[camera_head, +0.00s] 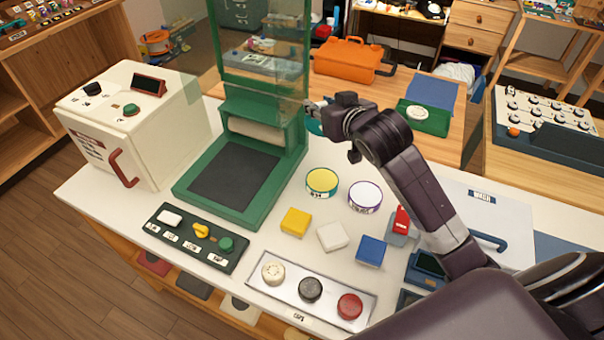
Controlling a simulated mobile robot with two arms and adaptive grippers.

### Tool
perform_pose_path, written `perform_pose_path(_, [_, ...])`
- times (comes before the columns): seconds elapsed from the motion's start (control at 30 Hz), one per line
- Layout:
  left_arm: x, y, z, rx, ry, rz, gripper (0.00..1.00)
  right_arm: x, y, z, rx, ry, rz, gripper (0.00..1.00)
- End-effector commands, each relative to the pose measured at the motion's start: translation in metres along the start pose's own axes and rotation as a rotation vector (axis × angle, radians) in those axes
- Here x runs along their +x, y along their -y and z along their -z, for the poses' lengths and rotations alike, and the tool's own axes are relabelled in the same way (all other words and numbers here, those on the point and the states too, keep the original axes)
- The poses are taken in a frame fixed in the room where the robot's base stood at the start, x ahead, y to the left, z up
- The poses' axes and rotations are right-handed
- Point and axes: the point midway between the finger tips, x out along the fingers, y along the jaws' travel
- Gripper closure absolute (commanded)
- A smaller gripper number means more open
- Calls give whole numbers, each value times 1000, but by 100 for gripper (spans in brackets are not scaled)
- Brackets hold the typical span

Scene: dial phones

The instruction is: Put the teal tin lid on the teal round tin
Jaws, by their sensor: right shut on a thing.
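A teal piece that looks like the teal tin lid (314,127) shows at the tip of my right gripper (318,110). The gripper is shut on it beside the green frame's right edge, and the gripper hides part of the lid. The teal round tin (322,194) stands open on the white table, with a teal rim, yellow inside and a label on its front. The held lid is behind the tin in the picture, apart from it. My left gripper is not in view.
A white tin with a purple rim (365,196) stands right of the teal tin. The green press-like frame (255,205) is at left. Yellow (295,221), white (332,236) and blue (371,250) blocks lie in front. A cap tray (328,312) is nearer.

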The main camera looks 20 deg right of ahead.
Motion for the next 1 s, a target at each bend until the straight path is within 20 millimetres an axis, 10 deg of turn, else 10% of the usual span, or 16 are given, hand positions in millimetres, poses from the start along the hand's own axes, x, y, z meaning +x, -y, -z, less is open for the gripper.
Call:
perform_pose_path(0.5, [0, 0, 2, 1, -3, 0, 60, 48, 0, -120, 0, 8, -1, 96])
perform_pose_path(1.0, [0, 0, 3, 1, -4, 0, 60, 72, 0, -176, 0, 4, 0, 96])
